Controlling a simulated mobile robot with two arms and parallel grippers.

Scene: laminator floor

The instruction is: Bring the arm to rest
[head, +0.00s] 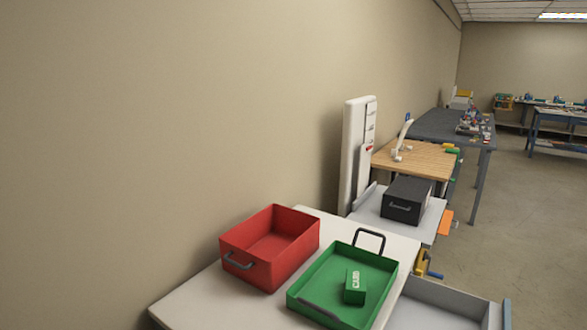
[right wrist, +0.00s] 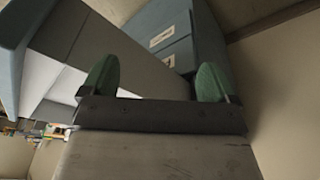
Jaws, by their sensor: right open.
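My right gripper (right wrist: 157,82) shows in the right wrist view. Its two green fingertips stand wide apart with nothing between them. Behind the fingers are a blue-grey cabinet (right wrist: 170,40) with labelled drawers and a pale panel or open drawer; I cannot tell which. Neither of my arms shows in the head view, and my left gripper is in neither view.
In the head view a white table (head: 195,300) holds an empty red bin (head: 270,248) and a green tray (head: 328,268) with a green box (head: 355,287). Behind are a black box (head: 406,200), a wooden table (head: 425,160) and further benches.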

